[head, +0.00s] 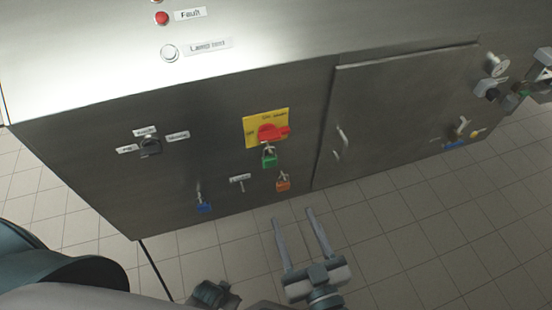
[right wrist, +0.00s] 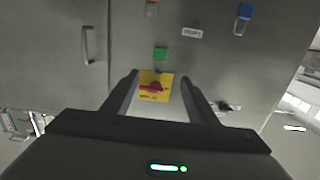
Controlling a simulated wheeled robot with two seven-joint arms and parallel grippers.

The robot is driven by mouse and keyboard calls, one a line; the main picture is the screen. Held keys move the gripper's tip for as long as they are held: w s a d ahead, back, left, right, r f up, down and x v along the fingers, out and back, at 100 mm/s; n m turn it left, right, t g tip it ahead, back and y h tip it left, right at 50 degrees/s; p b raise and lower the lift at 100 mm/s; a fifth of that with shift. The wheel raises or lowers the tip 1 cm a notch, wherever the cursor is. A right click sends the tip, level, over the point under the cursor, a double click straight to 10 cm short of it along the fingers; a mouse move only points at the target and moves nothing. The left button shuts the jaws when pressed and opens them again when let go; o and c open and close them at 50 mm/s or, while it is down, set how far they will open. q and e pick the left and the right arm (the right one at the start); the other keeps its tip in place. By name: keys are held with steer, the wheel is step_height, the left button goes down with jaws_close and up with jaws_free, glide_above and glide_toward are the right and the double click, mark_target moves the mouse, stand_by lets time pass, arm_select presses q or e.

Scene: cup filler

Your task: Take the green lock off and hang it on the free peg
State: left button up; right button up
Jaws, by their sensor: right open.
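The green lock (head: 269,160) hangs at the red handle (head: 272,132) of the switch on a yellow plate (head: 252,114). In the right wrist view, which is upside down, the green lock (right wrist: 161,54) shows just beyond the yellow plate (right wrist: 146,95). The free peg (head: 242,187) sticks out under a small white label (head: 240,178), between the blue lock (head: 204,206) and the orange lock (head: 283,185). My right gripper (head: 293,215) is open and empty, in front of the cabinet and apart from the locks. My left gripper is not clearly in view.
A grey cabinet door with a handle (head: 342,135) lies right of the switch. A black selector knob (head: 150,147) with labels sits to the left. A gauge (head: 497,65) and valves stick out at the far right. The tiled floor (head: 400,220) before the cabinet is clear.

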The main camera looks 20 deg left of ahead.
stand_by(0.3)
steer(key=p, duration=0.1)
glide_toward(270, 161)
steer(key=x, duration=0.4)
steer(key=shift+w+f, duration=0.15)
steer(key=shift+f, duration=0.05)
steer(key=x, duration=0.4)
steer(key=shift+r+p, duration=0.15)
steer(key=shift+p, duration=0.2)
steer(key=shift+w+a, duration=0.15)
steer(key=shift+w, duration=0.05)
arm_select(q)
steer(key=shift+w+d+r+t, duration=0.2)
steer(key=shift+w+d+t, duration=0.45)
steer(key=shift+w, duration=0.2)
